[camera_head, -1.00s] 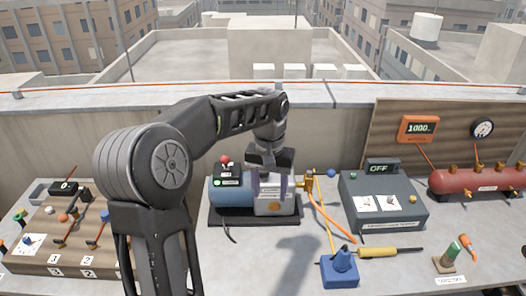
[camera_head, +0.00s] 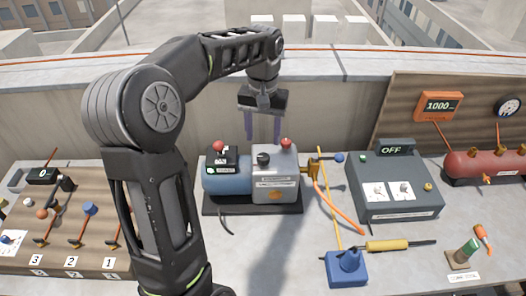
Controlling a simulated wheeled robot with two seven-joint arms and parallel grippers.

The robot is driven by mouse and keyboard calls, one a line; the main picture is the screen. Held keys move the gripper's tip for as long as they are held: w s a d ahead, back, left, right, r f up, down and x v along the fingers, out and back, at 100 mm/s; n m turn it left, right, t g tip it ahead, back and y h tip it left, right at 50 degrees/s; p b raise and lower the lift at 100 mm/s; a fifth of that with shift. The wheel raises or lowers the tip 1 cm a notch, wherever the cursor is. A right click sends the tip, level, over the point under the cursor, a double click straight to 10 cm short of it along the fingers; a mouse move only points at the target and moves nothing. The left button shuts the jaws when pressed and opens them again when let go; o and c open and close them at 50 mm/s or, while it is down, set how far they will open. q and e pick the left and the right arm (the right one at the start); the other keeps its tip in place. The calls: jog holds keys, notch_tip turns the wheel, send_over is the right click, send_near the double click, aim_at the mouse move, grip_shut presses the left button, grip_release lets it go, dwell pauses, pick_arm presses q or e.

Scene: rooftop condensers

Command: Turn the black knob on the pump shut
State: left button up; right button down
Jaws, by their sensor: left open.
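The pump (camera_head: 276,183) sits on a dark base in the middle of the bench, with a blue motor on its left and a grey block on its right. The black knob (camera_head: 263,158) stands on top of the grey block, near its left side. A red knob (camera_head: 286,143) is on the same block, further back and to the right. My left gripper (camera_head: 263,138) is open and empty, its two fingers pointing down. In the picture it appears above and behind the black knob, apart from it. My right gripper is not in view.
An orange hose (camera_head: 335,206) and a brass fitting leave the pump's right side. A grey box reading OFF (camera_head: 397,188) stands to the right. A blue block (camera_head: 346,268) and a yellow-handled tool (camera_head: 388,245) lie in front. A wooden board with valves (camera_head: 75,225) is at left.

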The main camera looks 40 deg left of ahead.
aim_at(263, 157)
pick_arm(q)
notch_tip(263, 157, down, 8)
jog(key=shift+r+p, duration=0.2)
jog(key=shift+p, duration=0.6)
grip_shut()
